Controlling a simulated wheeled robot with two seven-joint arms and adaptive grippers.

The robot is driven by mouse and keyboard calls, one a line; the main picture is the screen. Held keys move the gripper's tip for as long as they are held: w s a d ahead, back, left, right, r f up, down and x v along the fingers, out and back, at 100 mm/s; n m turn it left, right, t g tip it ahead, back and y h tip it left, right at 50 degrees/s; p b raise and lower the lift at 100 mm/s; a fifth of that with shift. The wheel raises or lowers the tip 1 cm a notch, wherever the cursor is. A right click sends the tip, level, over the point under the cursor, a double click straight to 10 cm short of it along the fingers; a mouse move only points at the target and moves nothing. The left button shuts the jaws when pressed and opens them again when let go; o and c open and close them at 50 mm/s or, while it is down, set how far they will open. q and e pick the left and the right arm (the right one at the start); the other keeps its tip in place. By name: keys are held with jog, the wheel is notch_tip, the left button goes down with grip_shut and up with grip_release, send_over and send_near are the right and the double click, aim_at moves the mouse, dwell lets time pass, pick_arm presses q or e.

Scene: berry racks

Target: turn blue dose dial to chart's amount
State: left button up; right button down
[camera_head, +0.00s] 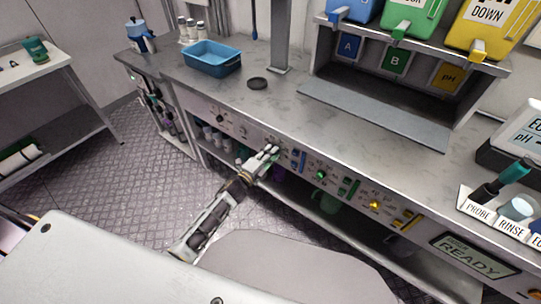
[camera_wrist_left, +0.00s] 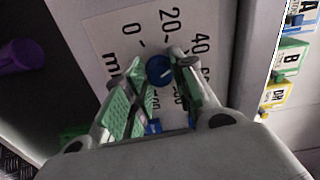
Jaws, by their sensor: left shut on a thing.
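The blue dose dial (camera_wrist_left: 159,70) is a small round knob with a pale pointer mark, on a white scale plate (camera_wrist_left: 117,40) printed 0, 20, 40 and higher numbers, partly covered. My left gripper (camera_wrist_left: 157,66) is shut on the blue dial, with a green-padded finger on each side of it. In the head view my left gripper (camera_head: 268,155) reaches the bench's front panel and hides the dial. The dial's exact reading is hard to tell. No dose amount on a chart is readable. My right gripper is not in view.
A green dial (camera_head: 321,175) and a yellow dial (camera_head: 374,204) sit further right on the panel. A blue tray (camera_head: 212,58) is on the bench. A READY display (camera_head: 470,258) is at lower right.

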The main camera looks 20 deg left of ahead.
pick_arm(q)
jog(key=shift+m, duration=0.5)
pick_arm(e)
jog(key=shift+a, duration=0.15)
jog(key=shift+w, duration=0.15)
pick_arm(q)
jog(key=o, duration=1.1)
jog(key=shift+c, duration=0.2)
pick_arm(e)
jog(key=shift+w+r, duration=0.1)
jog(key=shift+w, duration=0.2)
pick_arm(q)
jog(key=shift+s, duration=0.1)
jog(key=v, duration=1.1)
jog(key=shift+s+a, duration=0.15)
jog(key=shift+s, duration=0.25)
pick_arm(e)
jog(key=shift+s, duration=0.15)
